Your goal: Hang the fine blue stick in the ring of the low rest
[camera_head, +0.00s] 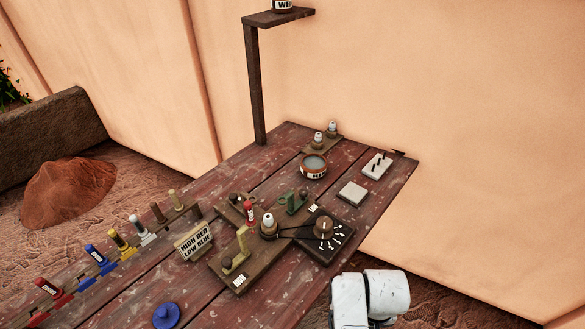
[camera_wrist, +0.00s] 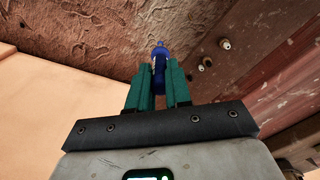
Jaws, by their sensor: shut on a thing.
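In the wrist view my gripper (camera_wrist: 159,88) has its two teal fingers shut on a blue stick (camera_wrist: 160,53), whose rounded blue end sticks out beyond the fingertips. The head view shows only my white arm at the bottom, not the jaws. On the table there, a yellow bracket (camera_head: 243,243) and a green bracket (camera_head: 297,202) stand on wooden bases. I cannot tell which is the low rest, and no ring is clear. A sign (camera_head: 194,242) reads "HIGH RED LOW BLUE". A red stick (camera_head: 250,213) stands upright between the brackets.
A row of coloured sticks, including another blue one (camera_head: 96,254), lines the table's left side. A dark dial box (camera_head: 322,238), a labelled bowl (camera_head: 313,166), a pale block (camera_head: 352,193) and a blue lidded disc (camera_head: 166,316) also stand there. A shelf post (camera_head: 255,90) rises behind.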

